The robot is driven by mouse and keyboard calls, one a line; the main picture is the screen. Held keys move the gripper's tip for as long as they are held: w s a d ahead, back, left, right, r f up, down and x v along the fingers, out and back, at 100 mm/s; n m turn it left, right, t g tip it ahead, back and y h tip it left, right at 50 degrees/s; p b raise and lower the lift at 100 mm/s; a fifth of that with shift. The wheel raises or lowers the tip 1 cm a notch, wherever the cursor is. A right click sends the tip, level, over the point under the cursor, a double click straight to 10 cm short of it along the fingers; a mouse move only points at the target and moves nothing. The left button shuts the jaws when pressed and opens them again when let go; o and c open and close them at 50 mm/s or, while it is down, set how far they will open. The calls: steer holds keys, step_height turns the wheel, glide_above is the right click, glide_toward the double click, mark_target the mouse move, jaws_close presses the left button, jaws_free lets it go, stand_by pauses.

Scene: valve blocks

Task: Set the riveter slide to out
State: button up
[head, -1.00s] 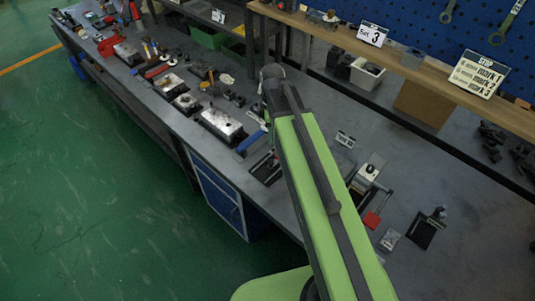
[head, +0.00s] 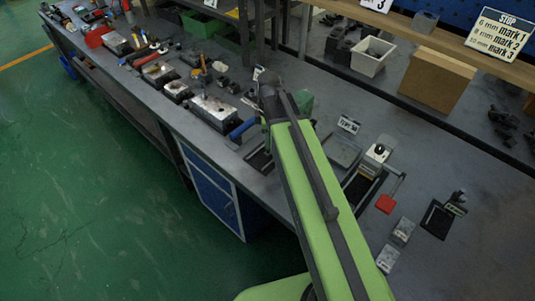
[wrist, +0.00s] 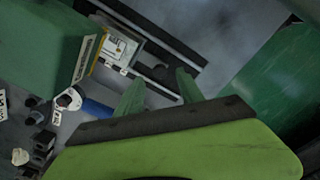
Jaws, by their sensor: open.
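My gripper (wrist: 158,92) shows two green fingers, spread apart with nothing between them. Beyond the fingertips in the wrist view lies a pale labelled plate (wrist: 118,46) beside a large green block (wrist: 40,45), with dark rails (wrist: 160,28) alongside. These look like parts of the riveter, but I cannot tell for sure which piece is the slide or its position. The fingertips appear apart from the plate. In the head view my arm's end covers much of this spot; a green block (head: 304,102) shows behind it.
A blue cylinder (wrist: 97,108) lies close left of the fingers. A device with a red-ended lever (head: 385,204) and a black stand (head: 438,218) are on the bench to the right. Several metal blocks (head: 213,112) line the left. A cardboard box (head: 437,80) stands behind.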

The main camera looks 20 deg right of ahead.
step_height(320, 180, down, 4)
steer(key=shift+b, duration=1.2)
steer(key=shift+r, duration=0.1)
steer(key=shift+c, duration=0.3)
jaws_close()
